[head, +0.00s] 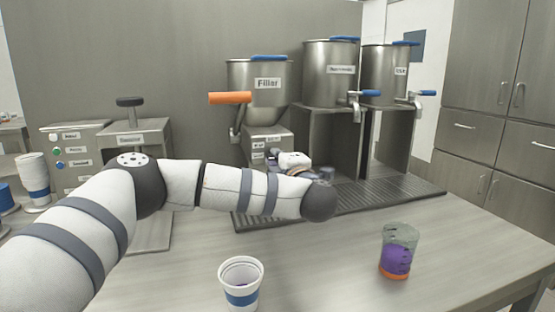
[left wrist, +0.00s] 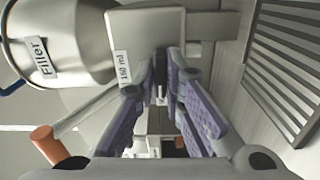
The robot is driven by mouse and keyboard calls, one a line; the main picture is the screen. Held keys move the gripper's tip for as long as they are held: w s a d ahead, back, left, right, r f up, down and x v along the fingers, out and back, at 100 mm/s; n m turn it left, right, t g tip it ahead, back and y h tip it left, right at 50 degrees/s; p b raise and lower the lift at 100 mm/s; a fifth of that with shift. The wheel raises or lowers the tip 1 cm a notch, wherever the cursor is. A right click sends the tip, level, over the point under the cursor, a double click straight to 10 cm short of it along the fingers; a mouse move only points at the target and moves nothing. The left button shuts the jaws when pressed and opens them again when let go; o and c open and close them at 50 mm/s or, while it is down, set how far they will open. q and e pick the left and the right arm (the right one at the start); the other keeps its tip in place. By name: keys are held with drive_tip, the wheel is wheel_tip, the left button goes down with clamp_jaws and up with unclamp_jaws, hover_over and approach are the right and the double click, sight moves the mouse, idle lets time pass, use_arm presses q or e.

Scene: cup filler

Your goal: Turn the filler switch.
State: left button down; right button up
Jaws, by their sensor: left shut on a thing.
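The filler (head: 262,85) is a steel hopper labelled "Filler" on a grey dispenser box (head: 266,139). In the left wrist view the filler (left wrist: 60,42) lies at upper left, with a "150 ml" label (left wrist: 123,67) on the box. My left gripper (left wrist: 160,78) has its purple-padded fingers at the box, closed on the small filler switch (left wrist: 160,92), which is mostly hidden between the fingertips. In the head view my left forearm and wrist hide most of the gripper and the switch. My right gripper is in neither view.
The filler has an orange handle (head: 230,98). Two steel tanks (head: 330,75) with blue-handled taps stand at right. A drip grate (head: 390,200) runs below. A white cup with a blue band (head: 241,285) and a clear cup with purple contents (head: 397,255) stand on the front table.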

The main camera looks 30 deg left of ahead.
use_arm(q)
drive_tip(key=shift+r, duration=0.15)
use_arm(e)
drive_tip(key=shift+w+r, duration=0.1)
use_arm(q)
drive_tip(key=shift+m+p, duration=0.9)
drive_tip(key=shift+m, duration=3.3)
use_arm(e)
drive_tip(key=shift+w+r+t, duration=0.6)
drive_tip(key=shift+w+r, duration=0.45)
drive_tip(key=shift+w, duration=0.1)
use_arm(q)
drive_tip(key=c, duration=1.7)
unclamp_jaws()
